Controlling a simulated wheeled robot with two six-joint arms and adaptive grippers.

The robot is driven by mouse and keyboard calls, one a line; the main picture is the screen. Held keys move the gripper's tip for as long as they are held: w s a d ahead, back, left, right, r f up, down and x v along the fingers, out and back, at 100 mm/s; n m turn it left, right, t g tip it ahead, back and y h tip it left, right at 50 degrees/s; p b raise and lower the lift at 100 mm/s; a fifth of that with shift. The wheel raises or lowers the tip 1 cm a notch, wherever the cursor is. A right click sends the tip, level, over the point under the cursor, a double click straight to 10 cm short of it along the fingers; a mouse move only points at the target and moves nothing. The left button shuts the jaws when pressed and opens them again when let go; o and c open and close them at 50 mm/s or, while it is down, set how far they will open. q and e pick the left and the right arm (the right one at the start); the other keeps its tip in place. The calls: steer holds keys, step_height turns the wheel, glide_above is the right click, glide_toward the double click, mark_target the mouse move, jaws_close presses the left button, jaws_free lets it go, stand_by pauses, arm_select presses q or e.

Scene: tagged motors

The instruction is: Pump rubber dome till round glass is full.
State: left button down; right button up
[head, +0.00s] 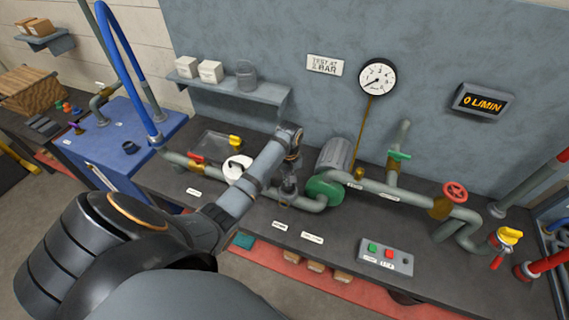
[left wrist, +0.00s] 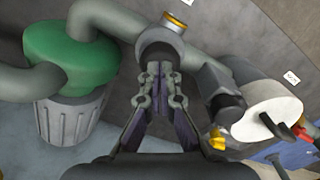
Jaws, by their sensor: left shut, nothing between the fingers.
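My left gripper (head: 288,192) points down over the pipe run left of the green pump (head: 325,190). In the left wrist view its fingers (left wrist: 158,72) are shut and empty. Just beyond the fingertips is a dark rounded fitting (left wrist: 158,42) on the pipe, which may be the rubber dome; whether the tips touch it I cannot tell. A brass-ringed fitting (left wrist: 178,20) sits beside it and may be the round glass; its fill level cannot be read. In the head view my arm and gripper hide this spot. My right gripper is not in view.
A white round cover (head: 238,167) with a black handle lies left of the gripper. A red-handled valve (head: 190,158) and yellow handle (head: 235,141) are near it. The gauge (head: 377,78) hangs behind; the display (head: 483,101) reads 0 L/MIN. A button box (head: 385,256) stands at the front.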

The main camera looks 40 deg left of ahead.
arm_select(q)
steer(key=shift+f, duration=0.5)
step_height(320, 180, up, 2)
steer(key=shift+r, duration=0.65)
step_height(320, 180, up, 7)
stand_by(0.6)
